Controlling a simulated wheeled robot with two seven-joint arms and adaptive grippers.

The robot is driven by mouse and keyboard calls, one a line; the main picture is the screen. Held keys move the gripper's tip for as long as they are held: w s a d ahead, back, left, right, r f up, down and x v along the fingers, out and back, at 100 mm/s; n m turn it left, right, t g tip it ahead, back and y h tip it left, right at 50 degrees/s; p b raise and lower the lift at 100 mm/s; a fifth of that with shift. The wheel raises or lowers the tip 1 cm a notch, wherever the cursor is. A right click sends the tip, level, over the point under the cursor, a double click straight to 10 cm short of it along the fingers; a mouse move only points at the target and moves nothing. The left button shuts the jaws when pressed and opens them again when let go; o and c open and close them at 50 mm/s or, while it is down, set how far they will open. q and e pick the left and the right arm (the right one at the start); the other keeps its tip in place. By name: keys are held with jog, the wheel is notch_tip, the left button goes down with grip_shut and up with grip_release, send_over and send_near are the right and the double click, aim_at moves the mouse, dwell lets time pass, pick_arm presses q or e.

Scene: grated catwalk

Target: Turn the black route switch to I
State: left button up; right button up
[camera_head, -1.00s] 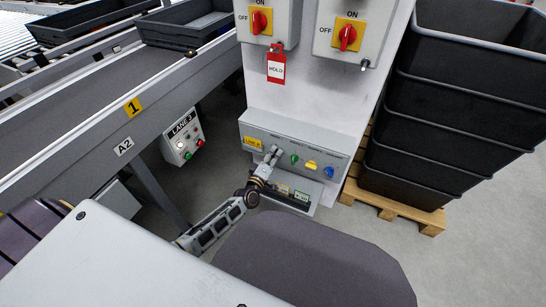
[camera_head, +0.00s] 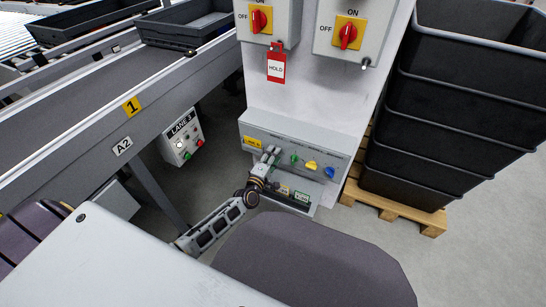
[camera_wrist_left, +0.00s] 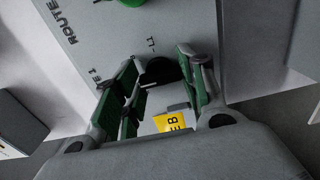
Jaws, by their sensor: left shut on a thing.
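The grey control panel (camera_head: 325,158) is on the front of the white cabinet, with a row of coloured knobs. In the left wrist view, the black route switch (camera_wrist_left: 162,70) sits at the fingertips, partly hidden by them; in the head view the gripper covers it. My left gripper (camera_head: 270,153) is at the left part of the row. In the wrist view its green-padded fingers (camera_wrist_left: 164,84) are shut on the black switch from both sides. I cannot read which mark the switch points to. My right gripper is not in view.
Green (camera_head: 294,159), yellow (camera_head: 310,165) and blue (camera_head: 328,171) knobs sit close to the right of my gripper. Two red-and-yellow switches are above, with a red HOLD tag (camera_head: 276,67). Stacked black crates (camera_head: 445,120) stand right, a conveyor (camera_head: 110,90) left.

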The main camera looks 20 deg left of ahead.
pick_arm(q)
jog(key=o, duration=1)
jog(key=shift+s, duration=0.15)
jog(key=s, duration=1.1)
jog(key=shift+s+a, duration=0.25)
jog(key=shift+s, duration=0.1)
jog(key=shift+d, duration=0.1)
